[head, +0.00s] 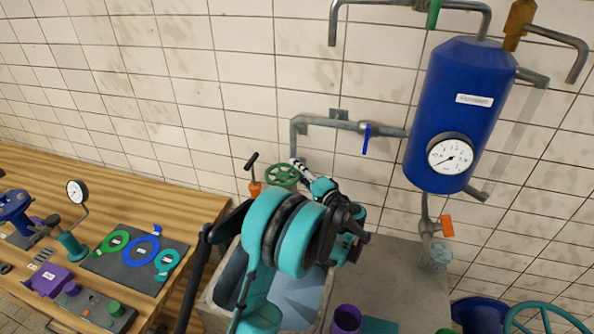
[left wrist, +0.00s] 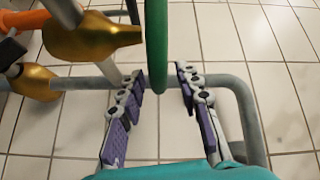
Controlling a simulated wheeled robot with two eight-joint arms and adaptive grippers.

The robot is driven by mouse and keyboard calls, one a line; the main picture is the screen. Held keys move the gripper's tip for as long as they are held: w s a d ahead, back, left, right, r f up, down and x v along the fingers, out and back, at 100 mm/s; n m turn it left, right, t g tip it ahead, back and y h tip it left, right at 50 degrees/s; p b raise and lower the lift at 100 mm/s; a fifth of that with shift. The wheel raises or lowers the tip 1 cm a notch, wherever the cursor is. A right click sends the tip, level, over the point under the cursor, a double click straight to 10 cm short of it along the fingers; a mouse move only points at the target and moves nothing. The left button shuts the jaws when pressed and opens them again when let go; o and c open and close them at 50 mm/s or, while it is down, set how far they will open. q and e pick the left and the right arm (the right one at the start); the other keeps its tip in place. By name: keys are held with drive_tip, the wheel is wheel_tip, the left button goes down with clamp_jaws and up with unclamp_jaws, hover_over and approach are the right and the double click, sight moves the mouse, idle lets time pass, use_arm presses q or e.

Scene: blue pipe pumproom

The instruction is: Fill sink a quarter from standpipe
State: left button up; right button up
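A green handwheel (head: 283,175) sits on a tap fitting behind the sink, below a grey pipe (head: 300,128) that runs along the wall. My left gripper (head: 301,172) is at this wheel, which it partly hides. In the left wrist view the wheel's green rim (left wrist: 156,50) stands edge-on between the two spread fingers (left wrist: 160,92), with gaps visible on both sides. The grey sink (head: 212,302) lies beneath my left arm, which hides much of its inside. I cannot tell whether it holds water. My right gripper is not in view.
An orange fitting with a dark T-handle (head: 252,172) stands just left of the wheel. Brass parts (left wrist: 92,38) and grey pipes crowd the wrist view. A blue tank (head: 462,105) with a gauge hangs right; a wooden bench (head: 150,185) with tools stands left.

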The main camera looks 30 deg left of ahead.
sight(287, 183)
use_arm(q)
drive_tip(key=shift+a, duration=0.15)
clamp_jaws()
